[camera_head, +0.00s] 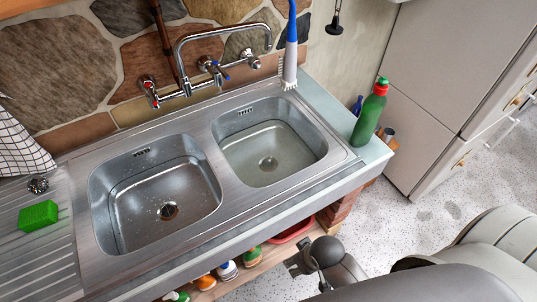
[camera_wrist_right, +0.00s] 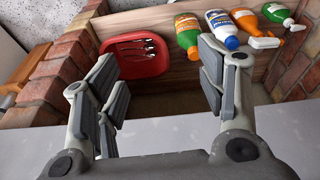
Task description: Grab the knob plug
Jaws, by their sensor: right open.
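The knob plug (camera_head: 38,185) looks like a small dark metallic round piece. It lies on the ribbed drainboard at the far left of the head view, between a checked cloth and a green sponge. My right gripper (camera_head: 298,262) is in front of the counter's front edge at the lower middle, far to the right of the plug. In the right wrist view my right gripper (camera_wrist_right: 160,80) has its fingers wide apart with nothing between them. The plug does not show in that view. My left gripper is not in view.
The green sponge (camera_head: 38,215) and checked cloth (camera_head: 22,145) flank the plug. Two basins (camera_head: 155,190) and a faucet (camera_head: 205,68) fill the counter. A green bottle (camera_head: 369,115) stands at its right end. Below, a shelf holds a red tub (camera_wrist_right: 135,55) and several bottles.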

